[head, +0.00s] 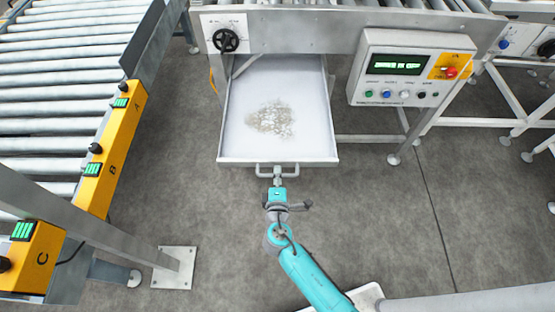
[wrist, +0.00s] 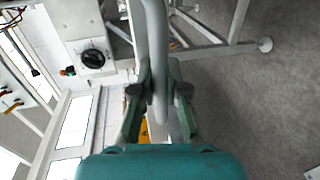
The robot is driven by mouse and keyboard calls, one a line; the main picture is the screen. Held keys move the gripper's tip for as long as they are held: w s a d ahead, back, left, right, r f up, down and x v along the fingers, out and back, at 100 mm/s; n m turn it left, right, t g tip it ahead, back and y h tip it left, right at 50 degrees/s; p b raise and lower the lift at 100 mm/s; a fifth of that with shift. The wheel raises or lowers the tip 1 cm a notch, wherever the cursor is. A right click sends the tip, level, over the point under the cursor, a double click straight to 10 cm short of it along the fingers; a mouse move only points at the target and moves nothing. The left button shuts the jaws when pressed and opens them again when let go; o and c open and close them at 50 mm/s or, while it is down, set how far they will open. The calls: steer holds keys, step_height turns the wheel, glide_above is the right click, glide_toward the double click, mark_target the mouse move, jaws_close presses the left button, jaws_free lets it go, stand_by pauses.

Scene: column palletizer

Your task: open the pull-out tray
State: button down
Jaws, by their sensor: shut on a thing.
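The pull-out tray (head: 235,135) is a white, shallow metal drawer under the conveyor frame. It stands pulled well out toward me, with a patch of pale debris lying on its floor. Its bar handle (head: 262,170) is on the front face. My gripper (head: 277,172) is at the middle of this handle and shut on it. In the wrist view the grey handle bar (wrist: 155,50) runs down between the two dark fingers of my gripper (wrist: 158,95). The tray's back end is hidden under the frame.
A control box (head: 405,75) with a green display and buttons hangs right of the tray. A roller conveyor with yellow panels (head: 110,150) stands at left. The grey floor (head: 400,230) at right is clear.

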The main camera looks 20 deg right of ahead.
steer(key=shift+f+v, duration=0.15)
steer(key=shift+v, duration=0.55)
steer(key=shift+f+v, duration=0.15)
steer(key=shift+v, duration=0.6)
steer(key=c, duration=1.2)
jaws_free()
steer(key=shift+s, duration=0.1)
steer(key=v, duration=1.1)
steer(key=shift+s+a, duration=0.15)
steer(key=shift+s, duration=0.25)
